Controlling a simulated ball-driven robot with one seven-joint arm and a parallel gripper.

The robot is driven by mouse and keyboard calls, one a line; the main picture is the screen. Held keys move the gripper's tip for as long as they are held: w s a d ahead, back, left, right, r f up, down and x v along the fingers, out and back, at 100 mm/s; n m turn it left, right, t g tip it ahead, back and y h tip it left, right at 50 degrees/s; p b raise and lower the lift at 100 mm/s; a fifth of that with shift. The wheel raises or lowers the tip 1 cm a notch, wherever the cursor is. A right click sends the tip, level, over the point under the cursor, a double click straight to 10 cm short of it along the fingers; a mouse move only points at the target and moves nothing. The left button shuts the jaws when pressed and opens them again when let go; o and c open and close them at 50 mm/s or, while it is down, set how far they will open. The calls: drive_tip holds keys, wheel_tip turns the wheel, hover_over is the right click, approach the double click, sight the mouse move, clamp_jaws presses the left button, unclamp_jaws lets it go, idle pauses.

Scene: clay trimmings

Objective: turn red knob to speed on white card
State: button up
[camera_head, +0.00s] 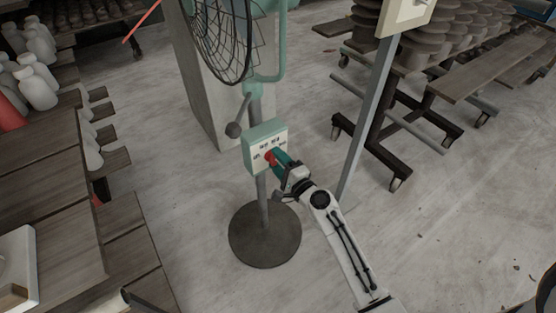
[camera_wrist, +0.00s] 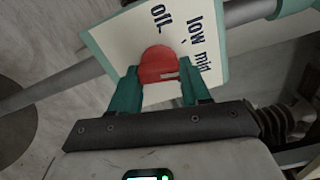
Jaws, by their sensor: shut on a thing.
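The red knob (camera_head: 270,156) is on the front of a pale green control box on the fan's stand. In the wrist view the red knob (camera_wrist: 158,66) sits on a white label plate (camera_wrist: 181,20) with "low", "mid" and a word like "off" or "oil". A pale mark shows on the knob's right side, toward "mid". My gripper (camera_wrist: 158,80) has its two green fingers shut on the knob, one at each side. In the head view my gripper (camera_head: 279,158) reaches it from the lower right. A pale card or panel (camera_head: 402,20) is cut off at the top; no writing is readable.
The fan (camera_head: 222,40) stands on a round dark base (camera_head: 264,240). A grey post (camera_head: 366,120) carries the pale panel. Wheeled racks with stacked pots stand at right, a wooden bench (camera_head: 45,200) with white bottles at left. The floor between is mostly clear.

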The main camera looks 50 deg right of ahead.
drive_tip(key=shift+f+m, duration=0.1)
drive_tip(key=shift+m, duration=0.9)
drive_tip(key=shift+s, duration=0.1)
drive_tip(key=o, duration=1.1)
drive_tip(key=shift+c, duration=0.2)
drive_tip(key=b+v, duration=0.1)
drive_tip(key=v, duration=0.9)
drive_tip(key=shift+s+b, duration=0.35)
drive_tip(key=shift+a, duration=0.1)
